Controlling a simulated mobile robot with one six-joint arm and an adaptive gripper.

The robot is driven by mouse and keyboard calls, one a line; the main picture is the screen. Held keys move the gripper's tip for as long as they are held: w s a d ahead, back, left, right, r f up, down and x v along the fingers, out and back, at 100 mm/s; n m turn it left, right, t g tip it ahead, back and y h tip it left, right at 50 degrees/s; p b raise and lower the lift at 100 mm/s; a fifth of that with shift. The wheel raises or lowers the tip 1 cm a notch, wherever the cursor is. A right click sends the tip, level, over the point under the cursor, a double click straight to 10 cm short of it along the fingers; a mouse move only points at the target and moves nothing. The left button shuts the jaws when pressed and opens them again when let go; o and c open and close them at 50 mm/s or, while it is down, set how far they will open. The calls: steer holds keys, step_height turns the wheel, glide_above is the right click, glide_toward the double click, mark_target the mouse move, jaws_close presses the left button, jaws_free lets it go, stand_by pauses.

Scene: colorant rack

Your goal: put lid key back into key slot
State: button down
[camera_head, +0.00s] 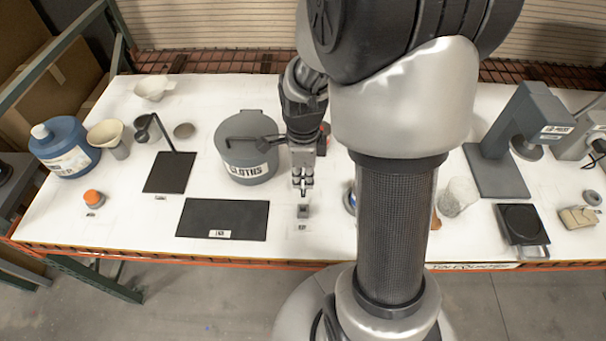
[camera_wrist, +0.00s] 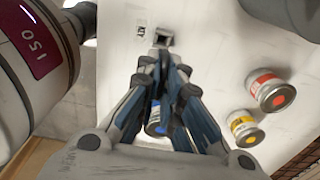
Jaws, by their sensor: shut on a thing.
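My gripper (camera_head: 303,181) points down over the table and is shut on the lid key (camera_head: 303,192). Only a small end of the key shows below the fingertips; the rest is hidden between the fingers. The key slot is a small dark square block (camera_head: 303,211) on the table, just in front of and below the fingertips, with a label plate before it. In the wrist view my gripper (camera_wrist: 164,66) has its fingertips close together, and the slot block (camera_wrist: 163,36) shows just beyond them. I cannot tell whether the key touches the block.
A grey pot (camera_head: 247,165) with a label stands left of my gripper. A black mat (camera_head: 222,219) lies left of the slot. Red (camera_wrist: 271,90) and yellow (camera_wrist: 244,128) cans show in the wrist view, and a blue can (camera_wrist: 154,128) between the fingers. Bare tabletop surrounds the slot.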

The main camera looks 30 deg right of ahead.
mark_target(303, 196)
steer(key=shift+f+b, duration=2.3)
steer(key=shift+f, duration=0.65)
steer(key=shift+f+b, duration=1.45)
steer(key=shift+f, duration=0.4)
steer(key=c, duration=1.7)
jaws_free()
